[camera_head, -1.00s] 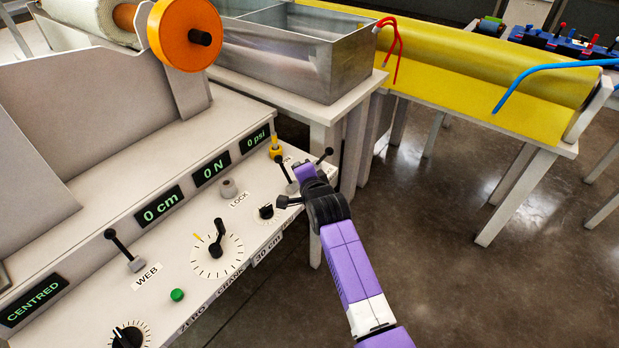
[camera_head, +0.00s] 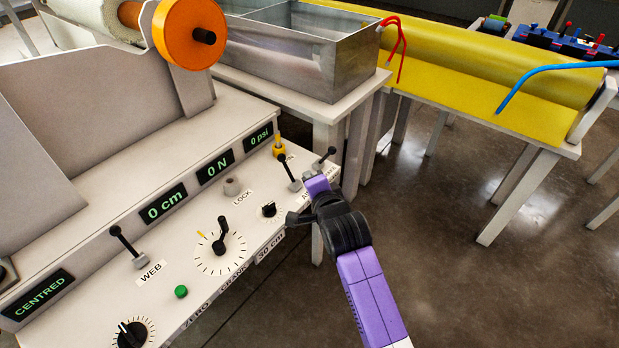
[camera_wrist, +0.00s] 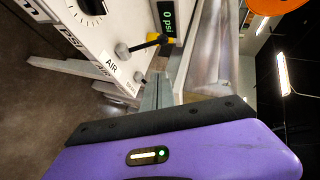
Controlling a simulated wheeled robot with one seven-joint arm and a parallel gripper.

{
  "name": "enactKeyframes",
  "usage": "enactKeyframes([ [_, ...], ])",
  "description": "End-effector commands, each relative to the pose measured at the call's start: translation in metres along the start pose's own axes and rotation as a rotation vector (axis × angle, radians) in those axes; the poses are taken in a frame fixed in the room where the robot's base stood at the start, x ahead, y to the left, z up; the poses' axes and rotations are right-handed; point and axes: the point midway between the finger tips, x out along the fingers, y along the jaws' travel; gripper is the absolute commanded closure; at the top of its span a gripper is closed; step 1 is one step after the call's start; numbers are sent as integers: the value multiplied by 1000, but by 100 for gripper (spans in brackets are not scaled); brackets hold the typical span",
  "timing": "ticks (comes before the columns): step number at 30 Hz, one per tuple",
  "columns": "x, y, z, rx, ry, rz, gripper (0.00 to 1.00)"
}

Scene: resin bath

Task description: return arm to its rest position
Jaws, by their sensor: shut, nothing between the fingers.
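My arm reaches over the right end of the control panel (camera_head: 170,262). Its purple and black end is near the small levers there. The fingertips cannot be made out in the head view. In the wrist view my gripper (camera_wrist: 157,92) has its grey fingers together with nothing between them. They point toward the panel end, apparently clear of the lever marked AIR (camera_wrist: 140,46), which has a black knob.
The panel also carries the WEB lever (camera_head: 127,247), a green button (camera_head: 181,291) and the crank dial (camera_head: 220,250). A metal bath (camera_head: 310,65) stands behind. A yellow-covered table (camera_head: 480,85) is at the right. Open floor (camera_head: 440,250) lies right of my arm.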

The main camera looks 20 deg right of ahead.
Motion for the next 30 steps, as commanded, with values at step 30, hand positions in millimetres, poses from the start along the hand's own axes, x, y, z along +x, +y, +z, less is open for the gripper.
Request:
enactKeyframes([
  [30,-133,-17,-15,-835,184,-342,100],
])
